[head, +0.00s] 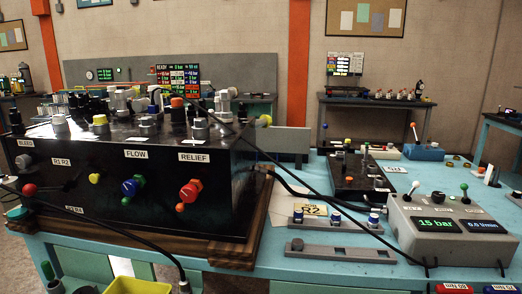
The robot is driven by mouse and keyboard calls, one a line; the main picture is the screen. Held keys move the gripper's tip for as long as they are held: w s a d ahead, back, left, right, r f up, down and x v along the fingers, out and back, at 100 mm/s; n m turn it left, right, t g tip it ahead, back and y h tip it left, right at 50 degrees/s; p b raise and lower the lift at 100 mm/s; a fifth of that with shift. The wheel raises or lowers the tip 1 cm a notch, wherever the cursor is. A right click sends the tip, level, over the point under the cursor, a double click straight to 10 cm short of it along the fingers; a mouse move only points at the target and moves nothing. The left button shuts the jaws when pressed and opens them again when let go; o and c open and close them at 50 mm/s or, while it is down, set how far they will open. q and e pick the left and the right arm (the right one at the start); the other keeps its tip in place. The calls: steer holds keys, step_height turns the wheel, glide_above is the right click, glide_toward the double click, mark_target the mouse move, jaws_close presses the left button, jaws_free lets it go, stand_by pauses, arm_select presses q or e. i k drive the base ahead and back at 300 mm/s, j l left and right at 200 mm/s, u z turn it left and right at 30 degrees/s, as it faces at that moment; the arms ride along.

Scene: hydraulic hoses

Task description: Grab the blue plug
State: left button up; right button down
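Neither of my grippers shows in the head view. I cannot tell which of these, if any, is the blue plug. A blue knob (129,187) also sits under the FLOW label on the front of the black hydraulic box (130,215).
A grey control box (440,235) reading 15 bar stands at the right of the light-blue table (300,262). A black hose (285,185) crosses the table between the boxes. A grey bar (335,252) lies near the front edge. A yellow bin (138,286) is below.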

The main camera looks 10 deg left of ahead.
mark_target(152, 109)
steer(key=k+j, duration=0.2)
steer(key=k+j+u, duration=0.1)
steer(key=u, duration=0.35)
steer(key=k+j+u, duration=0.1)
steer(key=u, duration=0.35)
